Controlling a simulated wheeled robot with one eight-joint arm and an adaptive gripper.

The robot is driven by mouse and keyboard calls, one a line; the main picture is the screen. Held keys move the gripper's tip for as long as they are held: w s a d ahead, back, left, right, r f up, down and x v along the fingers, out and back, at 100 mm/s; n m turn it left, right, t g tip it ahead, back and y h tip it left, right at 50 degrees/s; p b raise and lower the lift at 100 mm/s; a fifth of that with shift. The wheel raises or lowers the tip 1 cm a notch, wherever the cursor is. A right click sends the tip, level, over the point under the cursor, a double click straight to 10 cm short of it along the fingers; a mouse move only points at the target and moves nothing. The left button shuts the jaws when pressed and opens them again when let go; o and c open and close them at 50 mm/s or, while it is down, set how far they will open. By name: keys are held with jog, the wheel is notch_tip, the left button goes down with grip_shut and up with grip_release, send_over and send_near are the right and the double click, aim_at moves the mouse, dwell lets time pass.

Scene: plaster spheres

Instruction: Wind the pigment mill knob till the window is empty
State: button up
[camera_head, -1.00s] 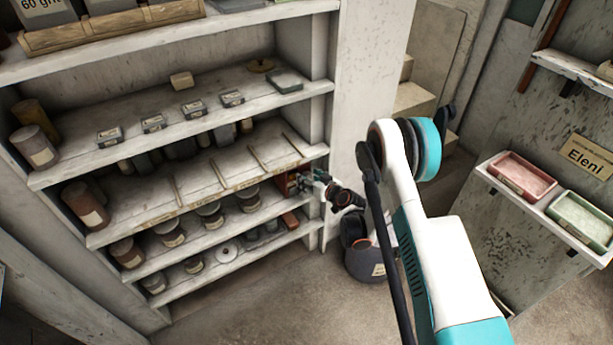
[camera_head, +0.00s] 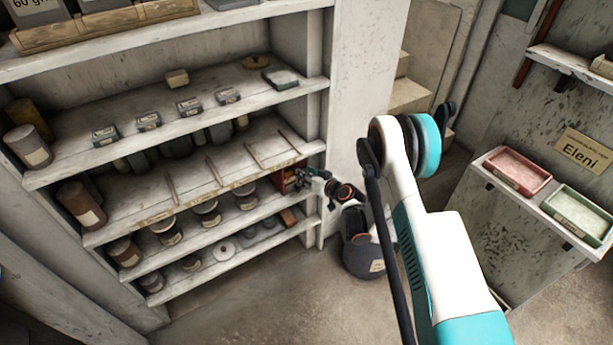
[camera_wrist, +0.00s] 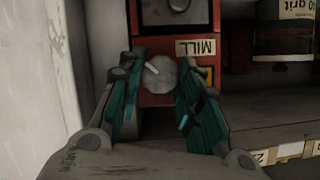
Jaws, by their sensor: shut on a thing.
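The pigment mill (camera_wrist: 160,99) is a red box with an upside-down MILL label in the wrist view. In the head view the mill (camera_head: 287,181) stands at the right end of a lower shelf, partly hidden by my gripper (camera_head: 302,175). Its round grey knob (camera_wrist: 160,75) has a pale pointer mark aimed up and left. My gripper (camera_wrist: 158,82) is shut on the knob, one teal finger on each side.
A lidded jar (camera_wrist: 284,32) stands beside the mill, on the right in the wrist view. The white shelf upright (camera_head: 345,110) is close to my wrist. A dark bucket (camera_head: 364,257) stands on the floor below.

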jog(key=shift+w+d+f+m+g+y, duration=0.15)
jog(key=shift+m+g+y, duration=0.2)
jog(key=shift+m+y, duration=0.7)
jog(key=shift+d+m+g+y, duration=0.1)
jog(key=shift+m+g+y, duration=0.35)
jog(key=shift+m, duration=1.1)
jog(key=o, duration=1.1)
jog(key=shift+c, duration=0.2)
